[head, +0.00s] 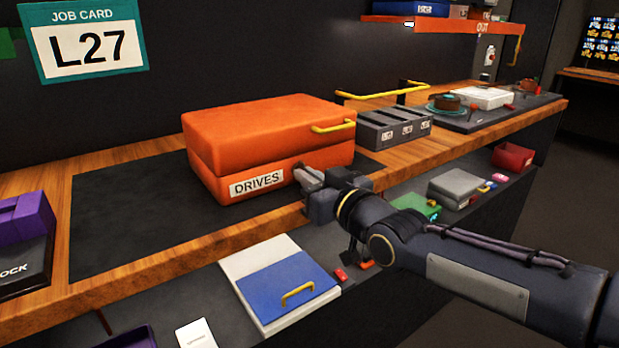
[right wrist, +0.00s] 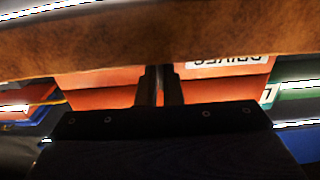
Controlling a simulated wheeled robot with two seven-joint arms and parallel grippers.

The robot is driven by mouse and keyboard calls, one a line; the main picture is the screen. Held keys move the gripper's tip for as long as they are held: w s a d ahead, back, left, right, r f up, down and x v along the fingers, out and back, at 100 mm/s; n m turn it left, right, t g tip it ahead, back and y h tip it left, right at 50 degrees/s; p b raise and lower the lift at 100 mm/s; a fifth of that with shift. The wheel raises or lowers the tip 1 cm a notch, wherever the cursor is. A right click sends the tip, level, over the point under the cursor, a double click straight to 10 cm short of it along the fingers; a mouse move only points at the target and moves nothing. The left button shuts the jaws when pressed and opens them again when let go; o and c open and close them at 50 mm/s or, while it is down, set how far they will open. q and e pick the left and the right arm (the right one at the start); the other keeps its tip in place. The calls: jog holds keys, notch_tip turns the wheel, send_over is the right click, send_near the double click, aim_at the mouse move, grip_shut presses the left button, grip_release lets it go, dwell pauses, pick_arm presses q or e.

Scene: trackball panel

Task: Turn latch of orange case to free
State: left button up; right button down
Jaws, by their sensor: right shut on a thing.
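The orange case (head: 262,130) sits closed on a dark mat on the wooden bench, with a "DRIVES" label (head: 257,183) on its front and a yellow handle (head: 333,126) at its upper right. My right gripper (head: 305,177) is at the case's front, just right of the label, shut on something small. The latch is hidden behind its fingers. In the right wrist view the two fingers (right wrist: 160,88) stand close together against the orange front (right wrist: 105,90), and the label shows upside down. My left gripper is in neither view.
A grey slotted rack (head: 393,128) stands right of the case, near a yellow rail (head: 385,92). A purple holder (head: 25,240) is at the left. A lower shelf holds a white-and-blue box (head: 280,287) and a grey box (head: 457,185). The mat (head: 120,215) is bare left of the case.

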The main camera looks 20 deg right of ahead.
jog(key=c, duration=1.9)
grip_release()
jog(key=v, duration=0.7)
jog(key=shift+s+d+p, duration=0.1)
jog(key=shift+s+p, duration=0.25)
jog(key=shift+p, duration=0.05)
